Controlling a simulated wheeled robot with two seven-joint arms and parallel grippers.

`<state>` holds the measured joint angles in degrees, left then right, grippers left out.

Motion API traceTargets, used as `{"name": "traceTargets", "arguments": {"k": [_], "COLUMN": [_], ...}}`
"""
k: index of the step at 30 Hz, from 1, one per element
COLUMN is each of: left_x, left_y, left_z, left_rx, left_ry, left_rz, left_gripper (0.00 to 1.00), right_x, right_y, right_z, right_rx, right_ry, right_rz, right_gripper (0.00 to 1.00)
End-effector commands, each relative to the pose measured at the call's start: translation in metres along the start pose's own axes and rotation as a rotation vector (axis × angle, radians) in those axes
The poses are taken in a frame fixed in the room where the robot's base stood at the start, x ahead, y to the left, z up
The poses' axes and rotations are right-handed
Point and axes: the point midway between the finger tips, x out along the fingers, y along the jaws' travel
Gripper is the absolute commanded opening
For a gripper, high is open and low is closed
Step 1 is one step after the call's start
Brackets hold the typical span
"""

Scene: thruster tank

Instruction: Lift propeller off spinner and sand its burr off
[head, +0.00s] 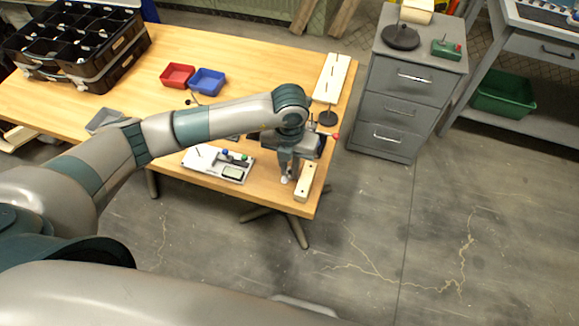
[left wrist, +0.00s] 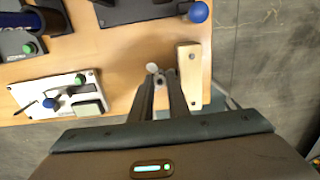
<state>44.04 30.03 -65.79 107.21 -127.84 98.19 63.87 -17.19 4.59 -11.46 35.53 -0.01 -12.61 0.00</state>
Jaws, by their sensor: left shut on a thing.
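My left gripper (head: 288,178) is shut at the near right corner of the wooden table. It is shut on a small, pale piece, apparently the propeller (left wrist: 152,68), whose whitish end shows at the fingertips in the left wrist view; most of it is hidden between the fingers. A pale wooden block (head: 307,182) with dark holes lies just right of the fingers; whether they touch is unclear. It also shows in the left wrist view (left wrist: 190,80). My right gripper is out of view.
A pale pegged board (head: 331,78) and a black stand (head: 327,119) are along the right table edge. Red (head: 177,75) and blue (head: 208,81) trays and a black divided case (head: 75,40) stand farther back. A grey drawer cabinet (head: 402,100) stands beyond the table.

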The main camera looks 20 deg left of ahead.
Motion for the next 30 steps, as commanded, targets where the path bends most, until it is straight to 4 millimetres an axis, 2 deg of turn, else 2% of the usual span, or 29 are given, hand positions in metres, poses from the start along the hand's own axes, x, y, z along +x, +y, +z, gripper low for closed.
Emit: {"name": "traceTargets", "arguments": {"k": [15, 30], "left_x": [0.0, 0.0], "left_y": [-0.001, -0.001], "left_z": [0.013, 0.012], "left_rx": [0.0, 0.0], "left_ry": [-0.001, 0.0], "left_rz": [-0.001, 0.0], "left_gripper": [0.0, 0.0], "right_x": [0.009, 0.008], "right_y": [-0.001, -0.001], "right_z": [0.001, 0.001], "right_rx": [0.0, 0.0], "right_ry": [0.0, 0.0], "right_rz": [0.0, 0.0], "right_gripper": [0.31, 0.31]}}
